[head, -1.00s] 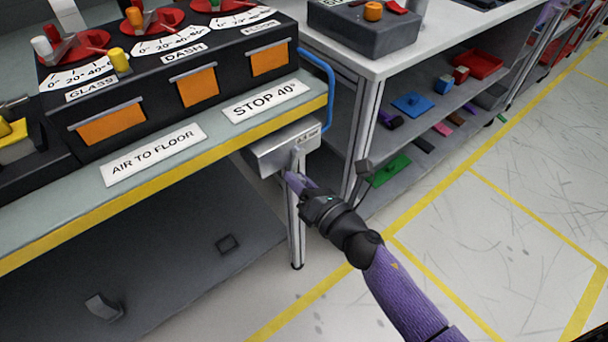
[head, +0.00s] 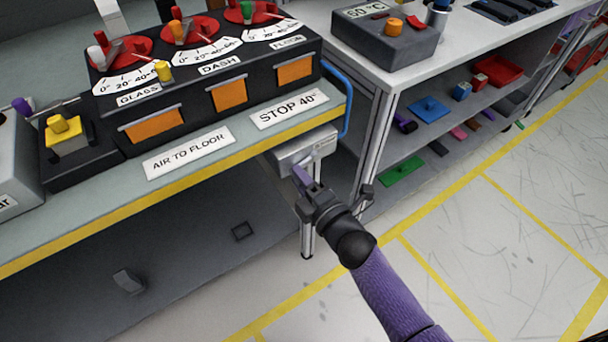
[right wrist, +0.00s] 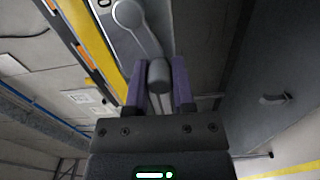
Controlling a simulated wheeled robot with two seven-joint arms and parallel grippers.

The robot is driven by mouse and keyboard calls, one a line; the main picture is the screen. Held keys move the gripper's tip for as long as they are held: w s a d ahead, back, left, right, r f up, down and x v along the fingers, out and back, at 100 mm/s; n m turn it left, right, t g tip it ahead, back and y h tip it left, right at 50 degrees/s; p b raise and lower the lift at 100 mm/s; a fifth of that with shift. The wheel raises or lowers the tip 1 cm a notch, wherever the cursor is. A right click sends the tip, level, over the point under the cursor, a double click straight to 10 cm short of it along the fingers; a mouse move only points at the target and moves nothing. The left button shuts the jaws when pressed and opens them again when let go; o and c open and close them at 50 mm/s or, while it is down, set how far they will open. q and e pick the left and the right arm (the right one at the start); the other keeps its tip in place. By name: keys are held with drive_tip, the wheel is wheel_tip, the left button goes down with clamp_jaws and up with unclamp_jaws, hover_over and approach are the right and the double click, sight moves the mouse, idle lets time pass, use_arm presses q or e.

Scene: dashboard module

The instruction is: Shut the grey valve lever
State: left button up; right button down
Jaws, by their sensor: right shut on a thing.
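The grey valve lever (right wrist: 146,38) shows in the right wrist view, running from a round pivot at the top down to a thick knobbed end. It belongs to a grey valve box (head: 312,145) under the front edge of the bench in the head view. My right gripper (right wrist: 159,84) has its two purple fingers on either side of the lever's knobbed end and is shut on it. In the head view the right gripper (head: 302,178) is just below the box and hides most of the lever. My left gripper is not in view.
The bench edge with its yellow stripe (head: 240,147) lies just above the box. A blue handle (head: 347,100) stands at the bench's right end. A black panel (head: 175,92) with red dials sits on top. A shelf unit (head: 378,135) stands to the right; open floor (head: 480,260) lies in front.

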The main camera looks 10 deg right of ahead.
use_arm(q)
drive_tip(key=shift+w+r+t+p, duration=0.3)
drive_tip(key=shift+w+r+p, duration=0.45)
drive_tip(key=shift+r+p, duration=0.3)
use_arm(e)
drive_tip(key=shift+a+r+m, duration=0.1)
drive_tip(key=shift+r+m, duration=0.25)
drive_tip(key=shift+m, duration=0.45)
drive_tip(key=shift+r+m, duration=0.35)
drive_tip(key=shift+m, duration=0.45)
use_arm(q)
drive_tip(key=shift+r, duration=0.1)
use_arm(e)
drive_tip(key=shift+c, duration=2.3)
unclamp_jaws()
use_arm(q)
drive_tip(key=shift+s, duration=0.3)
use_arm(e)
drive_tip(key=shift+s, duration=0.15)
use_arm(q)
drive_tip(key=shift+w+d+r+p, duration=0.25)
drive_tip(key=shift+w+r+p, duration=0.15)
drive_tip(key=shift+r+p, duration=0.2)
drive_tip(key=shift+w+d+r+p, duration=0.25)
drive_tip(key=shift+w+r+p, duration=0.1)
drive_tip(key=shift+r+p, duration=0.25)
use_arm(e)
drive_tip(key=v, duration=0.9)
drive_tip(key=shift+s, duration=0.35)
